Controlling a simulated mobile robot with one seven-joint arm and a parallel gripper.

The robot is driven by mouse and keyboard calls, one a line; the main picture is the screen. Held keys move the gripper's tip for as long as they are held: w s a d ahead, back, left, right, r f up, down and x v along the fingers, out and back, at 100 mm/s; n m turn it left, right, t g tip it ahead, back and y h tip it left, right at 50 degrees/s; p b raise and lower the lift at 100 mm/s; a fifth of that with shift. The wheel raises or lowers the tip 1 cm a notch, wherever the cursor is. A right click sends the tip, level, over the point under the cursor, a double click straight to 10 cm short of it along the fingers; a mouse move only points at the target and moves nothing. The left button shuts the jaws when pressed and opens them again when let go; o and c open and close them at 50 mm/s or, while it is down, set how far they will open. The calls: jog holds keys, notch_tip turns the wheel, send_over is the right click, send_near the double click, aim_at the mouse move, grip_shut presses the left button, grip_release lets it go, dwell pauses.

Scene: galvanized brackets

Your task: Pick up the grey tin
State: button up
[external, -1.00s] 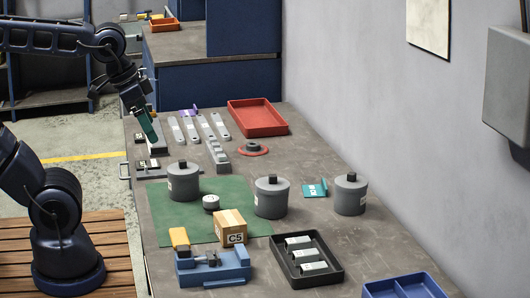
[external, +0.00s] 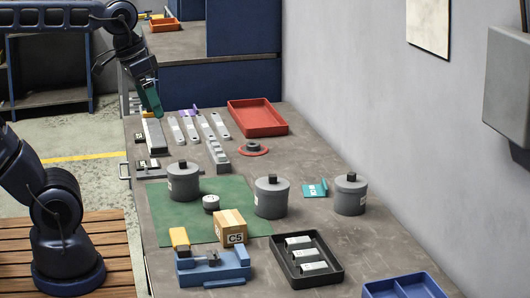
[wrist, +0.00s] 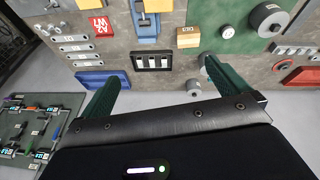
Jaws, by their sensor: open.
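Three grey lidded tins with black knobs stand on the bench in the external view: one at the left on the green mat (external: 183,186), one in the middle (external: 271,202), one at the right (external: 350,198). I cannot tell which is the task's grey tin. A smaller round grey tin with a pale top (external: 211,203) sits on the mat; it also shows in the wrist view (wrist: 228,32). One knobbed tin (wrist: 262,22) is at the wrist view's upper right. My gripper (external: 157,110) is open and empty above the bench's far left, away from the tins; its green fingers straddle the wrist view (wrist: 161,72).
A cardboard box (external: 231,228) and blue vise (external: 213,267) stand in front of the mat's tins. A black tray (external: 295,276) and blue tray (external: 405,284) lie nearer. Grey bars (external: 190,130), a red tray (external: 260,130) and red ring (external: 252,149) lie farther back.

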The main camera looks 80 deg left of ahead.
jog(key=w+a+n+t+h, duration=0.1)
jog(key=w+a+n+h, duration=0.4)
jog(key=a+n, duration=0.35)
jog(key=w+a+n+h, duration=0.4)
jog(key=a+n, duration=0.4)
jog(key=a, duration=0.2)
jog(key=s+a+n+t, duration=0.3)
jog(key=a+n+t, duration=0.2)
jog(key=a, duration=0.8)
jog(key=s+a+n+t, duration=0.4)
jog(key=a+n+t, duration=0.15)
jog(key=a, duration=0.65)
send_near(197, 180)
jog(key=shift+h, duration=0.4)
jog(key=v, duration=0.5)
jog(key=shift+w+a+r, duration=0.1)
jog(key=shift+w+a, duration=0.05)
jog(key=shift+a, duration=0.2)
jog(key=shift+w+d+f, duration=0.1)
jog(key=shift+w+f, duration=0.1)
jog(key=shift+f, duration=0.1)
jog(key=x, duration=1)
jog(key=shift+w+d, duration=0.1)
jog(key=shift+d, duration=0.1)
jog(key=c, duration=1.1)
